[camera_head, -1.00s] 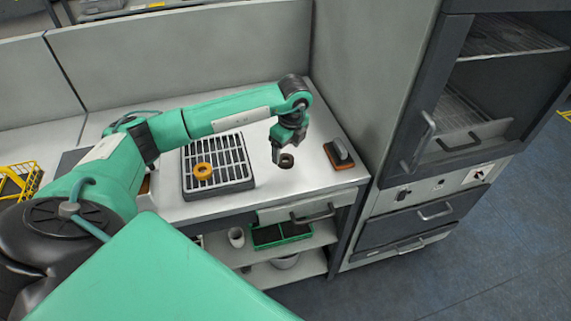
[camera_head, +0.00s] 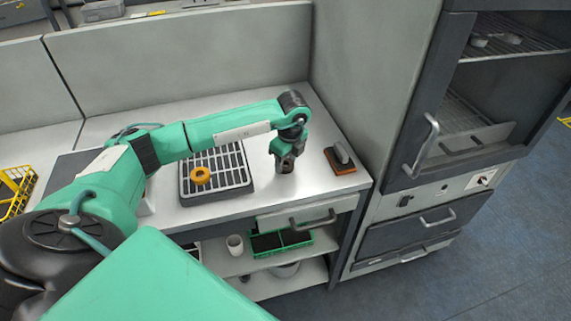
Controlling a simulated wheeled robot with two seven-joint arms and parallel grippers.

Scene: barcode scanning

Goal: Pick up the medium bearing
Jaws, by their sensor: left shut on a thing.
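My left gripper (camera_head: 287,165) points down at the white worktop, to the right of the grille tray. It is shut on the medium bearing, a small dark brown ring that the fingers now mostly hide. I cannot tell whether the bearing still touches the worktop. My right gripper is not in view.
An orange ring (camera_head: 201,175) lies on the dark-framed grille tray (camera_head: 245,187). An orange-based block with a dark handle (camera_head: 341,159) stands right of the gripper. A tall cabinet (camera_head: 405,130) bounds the right side. The worktop (camera_head: 325,185) is clear at its front right.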

